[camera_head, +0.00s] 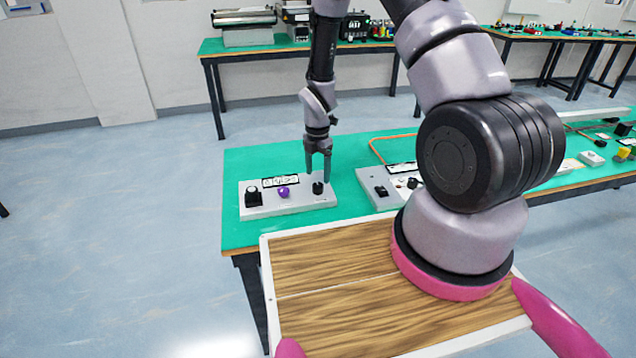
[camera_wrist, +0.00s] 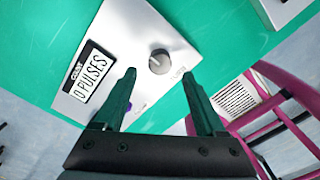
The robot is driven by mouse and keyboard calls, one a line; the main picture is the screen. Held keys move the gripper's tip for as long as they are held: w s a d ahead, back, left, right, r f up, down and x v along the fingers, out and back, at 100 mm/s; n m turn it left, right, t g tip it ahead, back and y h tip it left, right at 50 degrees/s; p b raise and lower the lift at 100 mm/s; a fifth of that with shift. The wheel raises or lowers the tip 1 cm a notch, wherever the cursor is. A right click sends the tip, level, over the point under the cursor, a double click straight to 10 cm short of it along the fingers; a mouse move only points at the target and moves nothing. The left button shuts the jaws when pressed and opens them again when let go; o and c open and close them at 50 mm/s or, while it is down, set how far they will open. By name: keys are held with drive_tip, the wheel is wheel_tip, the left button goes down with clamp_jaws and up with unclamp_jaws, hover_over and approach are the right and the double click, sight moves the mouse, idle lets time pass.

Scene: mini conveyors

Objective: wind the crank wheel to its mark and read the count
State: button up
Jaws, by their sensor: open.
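A light grey panel (camera_head: 300,205) lies on the green table. It carries a black dial-like part (camera_head: 253,194) at its left end, a purple knob (camera_head: 283,192) in the middle and a small dark knob (camera_head: 318,188) at its right end. I cannot tell for sure which is the crank wheel. My gripper (camera_head: 318,160) points down, open, just above the right knob. In the wrist view this round knob (camera_wrist: 159,61) shows between and beyond the fingertips (camera_wrist: 158,74), apart from both. The count display (camera_wrist: 90,76) reads 0 PULSES. The purple knob is mostly hidden behind a finger.
A second grey panel (camera_head: 375,192) with dark controls stands to the right, partly behind my arm. A back bench (camera_head: 285,46) carries machines. My wood-topped deck is in front.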

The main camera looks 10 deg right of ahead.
sight(318, 185)
drive_tip(key=shift+f, duration=2.3)
drive_tip(key=shift+c, duration=0.3)
clamp_jaws()
